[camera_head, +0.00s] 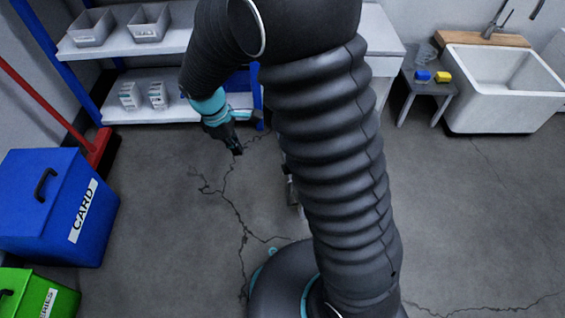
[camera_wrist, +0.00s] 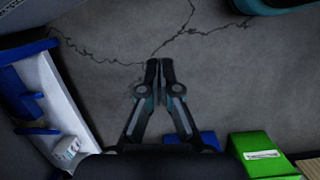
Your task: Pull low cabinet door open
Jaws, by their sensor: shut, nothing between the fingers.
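My gripper (camera_head: 236,148) hangs over bare grey floor left of my arm, in front of the shelf unit. In the wrist view my gripper (camera_wrist: 160,70) has its fingers together with nothing between them, above cracked floor. A white cabinet-like unit (camera_head: 383,66) stands at the back, mostly hidden behind my arm; only its top and a strip of its front show. I cannot make out a door or handle on it. My gripper is apart from it, to its left and nearer. The wrist view does not clearly show a cabinet door.
A shelf unit (camera_head: 150,112) with grey trays stands back left. A blue bin (camera_head: 55,205), a green bin (camera_head: 38,297) and a red broom (camera_head: 100,150) are at left. A small grey table (camera_head: 425,87) and a white sink (camera_head: 500,95) stand back right. Right floor is clear.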

